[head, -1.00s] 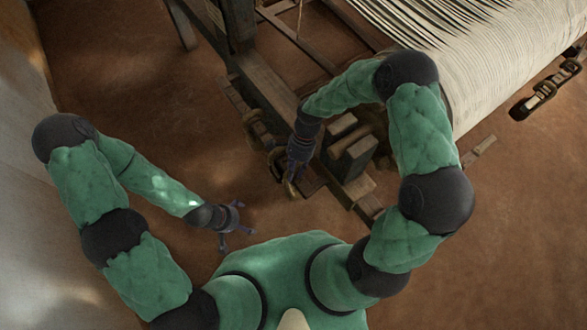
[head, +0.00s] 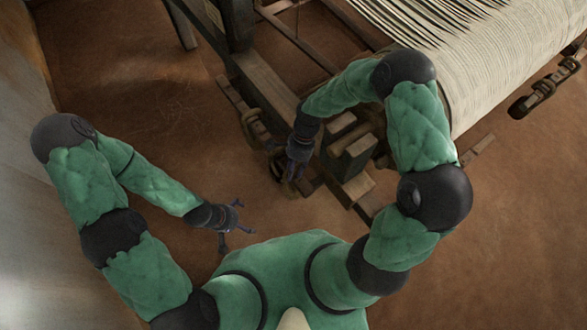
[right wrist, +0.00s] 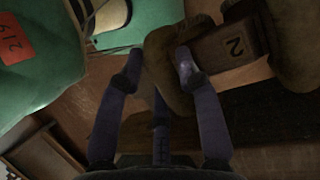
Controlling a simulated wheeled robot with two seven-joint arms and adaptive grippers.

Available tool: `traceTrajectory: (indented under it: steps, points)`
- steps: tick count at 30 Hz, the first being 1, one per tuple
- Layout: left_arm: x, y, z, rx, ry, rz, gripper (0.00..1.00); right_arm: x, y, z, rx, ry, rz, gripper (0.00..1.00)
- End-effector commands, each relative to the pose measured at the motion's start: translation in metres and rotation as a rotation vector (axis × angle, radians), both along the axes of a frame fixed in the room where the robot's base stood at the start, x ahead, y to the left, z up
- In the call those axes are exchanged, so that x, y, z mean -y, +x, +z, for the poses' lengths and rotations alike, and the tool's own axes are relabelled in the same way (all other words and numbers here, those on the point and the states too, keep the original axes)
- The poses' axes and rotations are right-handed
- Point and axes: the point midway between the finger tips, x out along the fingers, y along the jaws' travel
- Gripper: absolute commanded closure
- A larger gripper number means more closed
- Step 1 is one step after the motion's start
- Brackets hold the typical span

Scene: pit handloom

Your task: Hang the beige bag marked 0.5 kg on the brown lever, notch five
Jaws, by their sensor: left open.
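My right gripper (head: 292,174) is low at the near end of the loom's timbers, over small brown shapes. In the right wrist view its two fingers (right wrist: 157,72) stand apart. A rounded brown cloth-like thing (right wrist: 162,58) lies between and beyond them, close against the right finger; I cannot tell whether it is a bag. Beside it is a wooden block marked 2 (right wrist: 232,47). My left gripper (head: 236,220) is open and empty above bare floor. I cannot make out a beige bag marked 0.5 kg, the brown lever or its notch five.
The loom's dark wooden frame (head: 263,84) and pale warp threads (head: 500,65) fill the top right. Wooden blocks (head: 352,155) stand just right of my right gripper. A pale wall (head: 25,200) runs along the left. The brown floor (head: 125,85) is clear at upper left.

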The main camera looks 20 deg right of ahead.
Motion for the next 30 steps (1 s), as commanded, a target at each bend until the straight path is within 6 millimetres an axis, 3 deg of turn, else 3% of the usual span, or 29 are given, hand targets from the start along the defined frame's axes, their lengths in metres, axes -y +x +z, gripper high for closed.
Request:
traceTrajectory:
  steps: [2, 14, 30]
  points:
    - [0.000, 0.000, 0.000, 0.000, 0.000, 0.000, 0.00, 0.000, 0.000, -0.001, -0.001, 0.000, 0.000, 0.40]
    - [0.000, 0.000, 0.000, 0.000, 0.000, 0.000, 0.00, 0.001, 0.001, 0.003, -0.001, 0.000, 0.000, 0.40]
    - [0.000, 0.000, 0.000, 0.000, 0.000, 0.000, 0.00, 0.029, 0.029, 0.086, 0.001, -0.001, 0.000, 0.40]
